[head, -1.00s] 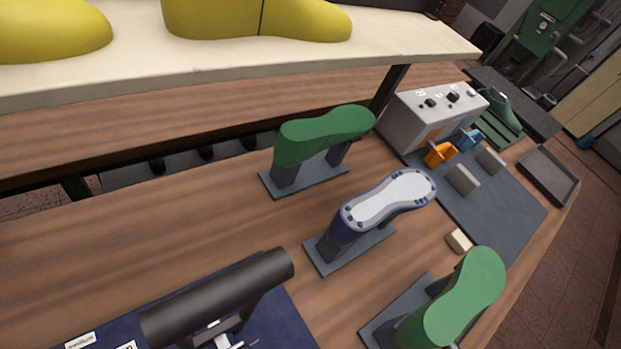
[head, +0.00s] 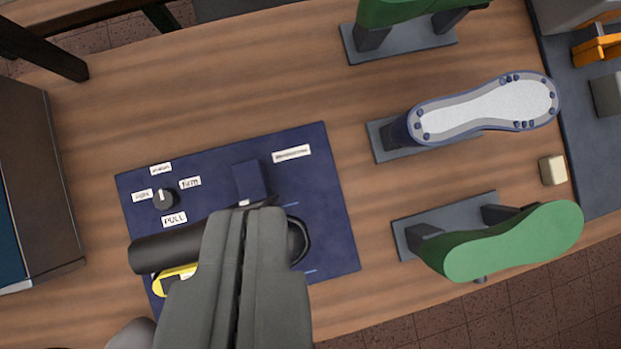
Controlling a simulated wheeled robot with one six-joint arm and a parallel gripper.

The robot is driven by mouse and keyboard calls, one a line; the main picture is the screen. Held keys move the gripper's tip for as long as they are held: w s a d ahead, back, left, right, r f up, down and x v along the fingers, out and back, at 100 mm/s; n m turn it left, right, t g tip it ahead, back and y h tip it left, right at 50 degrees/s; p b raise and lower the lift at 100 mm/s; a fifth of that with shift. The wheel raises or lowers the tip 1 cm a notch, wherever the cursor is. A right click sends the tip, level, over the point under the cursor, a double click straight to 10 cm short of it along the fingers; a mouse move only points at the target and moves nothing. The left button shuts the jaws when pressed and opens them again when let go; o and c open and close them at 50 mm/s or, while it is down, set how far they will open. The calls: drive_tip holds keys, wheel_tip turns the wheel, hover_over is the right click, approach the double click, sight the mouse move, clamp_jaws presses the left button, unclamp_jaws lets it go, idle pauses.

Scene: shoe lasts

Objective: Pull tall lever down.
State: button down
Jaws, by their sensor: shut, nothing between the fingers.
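A dark blue panel (head: 330,235) with several white labels, one reading PULL, lies on the wooden bench at the left centre. A thick black cylindrical lever grip (head: 165,252) extends across its lower part. A blue block (head: 250,180) stands on the panel just above the fingers. My gripper (head: 248,212) comes in from the bottom edge, shut and empty. Its grey fingers overlap the black grip in the picture and hide its middle; I cannot tell whether they touch it. The lever's shaft is hidden. A yellow part (head: 176,279) shows below the grip.
A small knob (head: 164,198) is on the panel's left. Green shoe lasts (head: 515,242) and a blue last with a white sole (head: 485,108) stand on grey plates to the right. A dark box (head: 45,190) is at the left. Bare bench (head: 220,75) lies above the panel.

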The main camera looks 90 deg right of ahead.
drive_tip(key=shift+w+d, duration=0.1)
drive_tip(key=shift+d, duration=0.15)
wheel_tip(320, 180, down, 9)
drive_tip(key=w, duration=0.1)
drive_tip(key=shift+a+f, duration=0.2)
idle(0.9)
idle(0.3)
